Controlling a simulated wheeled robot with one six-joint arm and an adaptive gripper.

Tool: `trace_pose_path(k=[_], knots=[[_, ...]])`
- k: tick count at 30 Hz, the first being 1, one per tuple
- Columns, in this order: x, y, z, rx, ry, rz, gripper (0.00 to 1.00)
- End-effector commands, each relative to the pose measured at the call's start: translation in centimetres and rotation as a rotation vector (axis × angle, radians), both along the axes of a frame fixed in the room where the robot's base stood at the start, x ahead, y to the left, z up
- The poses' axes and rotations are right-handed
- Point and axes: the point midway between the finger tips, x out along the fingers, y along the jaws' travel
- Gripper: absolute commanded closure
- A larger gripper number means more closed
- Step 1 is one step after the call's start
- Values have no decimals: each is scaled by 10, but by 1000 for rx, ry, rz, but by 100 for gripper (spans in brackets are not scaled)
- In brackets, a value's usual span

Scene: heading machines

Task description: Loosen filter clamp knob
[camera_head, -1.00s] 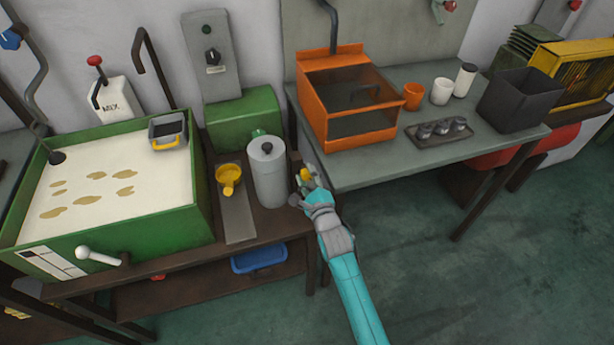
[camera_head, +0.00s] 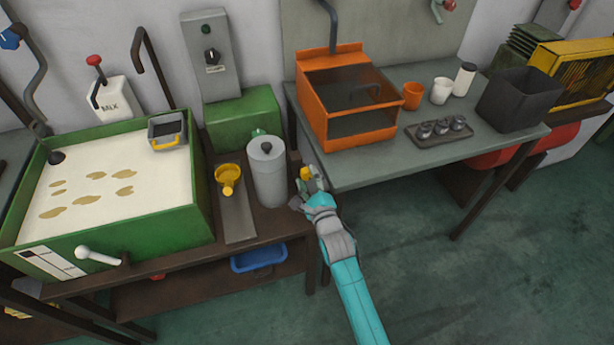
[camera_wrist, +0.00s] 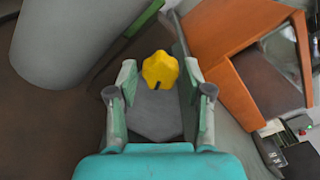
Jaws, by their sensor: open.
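A yellow lobed knob (camera_wrist: 159,70) with a dark notch sits in front of a grey part in the wrist view. In the head view the knob (camera_head: 305,173) is a small yellow spot right of the grey cylinder, partly hidden by my gripper (camera_head: 311,186). My gripper (camera_wrist: 160,82) is open, its two fingers standing on either side of the knob. Gaps show between the knob and both fingers in the wrist view. How deep the fingertips reach around it I cannot tell.
The orange box (camera_head: 348,110) and the grey table (camera_head: 380,172) are close on the right. The green floor (camera_head: 410,260) in front is open.

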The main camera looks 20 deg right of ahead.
Motion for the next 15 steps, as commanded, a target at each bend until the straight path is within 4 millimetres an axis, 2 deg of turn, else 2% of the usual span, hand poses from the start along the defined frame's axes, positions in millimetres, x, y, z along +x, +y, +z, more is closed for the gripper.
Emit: trace_pose_path(k=[9,15], knots=[[-58,0,-1,0,3,0,50],[-89,0,-1,0,3,0,50]])
